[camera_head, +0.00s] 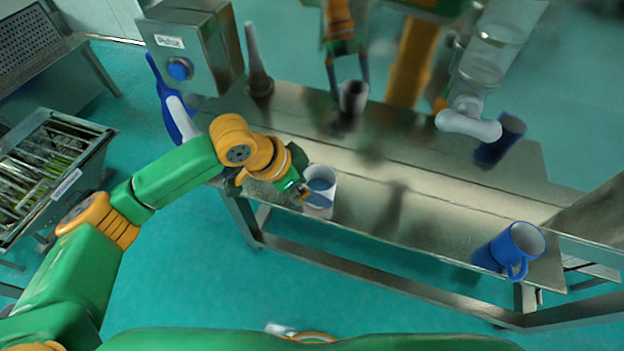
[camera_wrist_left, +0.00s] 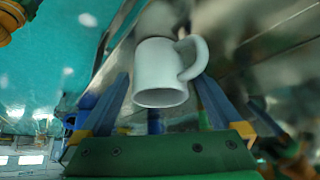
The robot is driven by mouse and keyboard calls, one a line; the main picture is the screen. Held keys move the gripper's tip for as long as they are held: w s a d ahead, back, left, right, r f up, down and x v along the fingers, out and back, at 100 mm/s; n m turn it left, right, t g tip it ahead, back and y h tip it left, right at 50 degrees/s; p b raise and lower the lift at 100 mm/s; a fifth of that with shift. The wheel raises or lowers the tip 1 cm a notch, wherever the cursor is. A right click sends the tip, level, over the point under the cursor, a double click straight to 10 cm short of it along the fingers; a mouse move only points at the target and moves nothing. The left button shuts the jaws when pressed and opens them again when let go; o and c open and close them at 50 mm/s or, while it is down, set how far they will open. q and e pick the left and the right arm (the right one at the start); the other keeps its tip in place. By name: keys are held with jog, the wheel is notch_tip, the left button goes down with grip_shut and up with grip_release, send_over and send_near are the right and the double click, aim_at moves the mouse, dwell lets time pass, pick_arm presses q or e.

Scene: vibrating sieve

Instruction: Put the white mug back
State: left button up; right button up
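The white mug (camera_head: 322,174) stands near the front edge of the steel table, left of the middle. My left gripper (camera_head: 309,193) is at the mug, with one blue finger seen across its near side. In the left wrist view the white mug (camera_wrist_left: 160,75) sits between the two spread fingers of my left gripper (camera_wrist_left: 163,85), its handle towards the upper right. A small gap seems to show beside the mug, so the fingers look open around it. Contact is hard to judge. My right gripper does not show.
A blue mug (camera_head: 511,249) stands at the table's (camera_head: 440,221) right front. Another gripper hangs above the dark cup. A control box (camera_head: 190,45) is at back left.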

pick_arm(q)
jog(key=shift+r, duration=0.1)
jog(key=b+v, duration=0.1)
jog(key=v, duration=1.1)
jog(key=shift+r, duration=0.1)
